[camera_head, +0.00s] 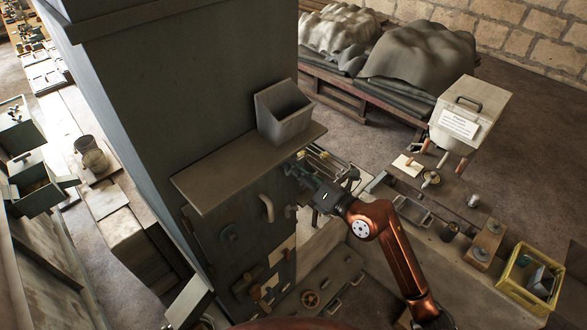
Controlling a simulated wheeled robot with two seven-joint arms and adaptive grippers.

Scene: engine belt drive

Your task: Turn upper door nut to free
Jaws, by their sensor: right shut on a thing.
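The grey cabinet door (240,222) is below a shelf on the tall dark cabinet, with a pale curved handle (266,208) near its right side. My right gripper (293,170) is at the door's upper right edge, just under the shelf's right end. It is shut on the upper door nut, which its fingers hide almost wholly. A second small fitting, seemingly the lower door nut (291,211), sits below it on the same edge and is free of the gripper. The door looks closed. My left gripper is not in view.
Brown floor (400,125) is open behind.

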